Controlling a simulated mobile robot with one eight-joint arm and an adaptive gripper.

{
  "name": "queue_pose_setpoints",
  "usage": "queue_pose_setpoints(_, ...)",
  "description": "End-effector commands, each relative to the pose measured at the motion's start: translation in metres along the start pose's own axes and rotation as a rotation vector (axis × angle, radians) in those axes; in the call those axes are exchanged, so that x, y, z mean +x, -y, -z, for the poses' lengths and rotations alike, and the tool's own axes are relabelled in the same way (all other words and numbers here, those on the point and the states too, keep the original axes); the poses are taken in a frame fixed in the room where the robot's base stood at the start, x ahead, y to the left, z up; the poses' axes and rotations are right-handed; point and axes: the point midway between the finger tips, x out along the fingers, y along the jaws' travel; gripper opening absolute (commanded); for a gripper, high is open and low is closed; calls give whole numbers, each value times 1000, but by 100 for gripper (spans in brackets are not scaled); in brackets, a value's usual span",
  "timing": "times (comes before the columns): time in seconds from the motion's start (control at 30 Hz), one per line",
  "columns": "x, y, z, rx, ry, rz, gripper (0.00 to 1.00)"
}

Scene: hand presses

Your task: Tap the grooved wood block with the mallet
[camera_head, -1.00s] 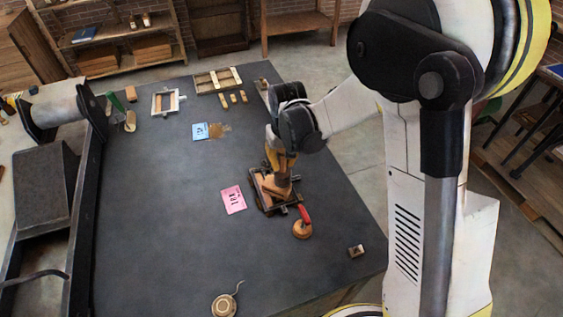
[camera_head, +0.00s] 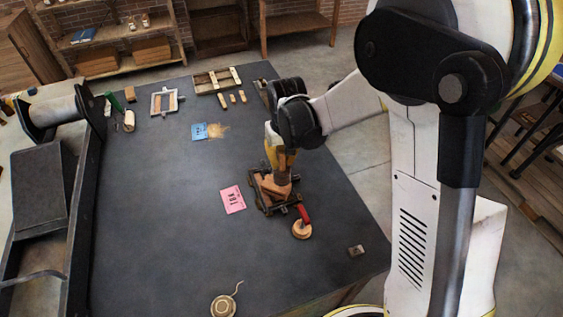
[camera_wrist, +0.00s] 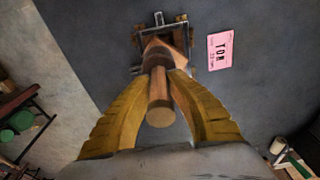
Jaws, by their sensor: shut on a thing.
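My gripper (camera_head: 281,165) has yellow fingers and points down over the right part of the dark table. In the wrist view my gripper (camera_wrist: 158,85) is shut on the mallet, a wooden tool (camera_wrist: 160,112) with a round handle end towards the camera. Its far end is at an orange-brown wooden piece (camera_wrist: 176,42) inside a dark frame (camera_head: 265,205). The frame also shows in the wrist view (camera_wrist: 137,38). The mallet hides part of this piece, so I cannot make out a groove or tell whether they touch.
A pink card (camera_head: 232,199) lies left of the frame. A round wooden tool with a red handle (camera_head: 302,229) lies close in front. A small block (camera_head: 356,250) is near the right edge. A roller press (camera_head: 55,108) stands at left.

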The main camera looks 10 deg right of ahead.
Motion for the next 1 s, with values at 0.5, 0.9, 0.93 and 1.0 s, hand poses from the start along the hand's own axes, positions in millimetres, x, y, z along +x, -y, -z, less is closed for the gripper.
queue_pose_setpoints(0.5,7,14,13,-1,0,0,0)
queue_pose_setpoints(0.9,11,29,27,0,0,0,0)
queue_pose_setpoints(0.93,11,29,27,0,0,0,0)
queue_pose_setpoints(1.0,11,29,27,0,0,0,0)
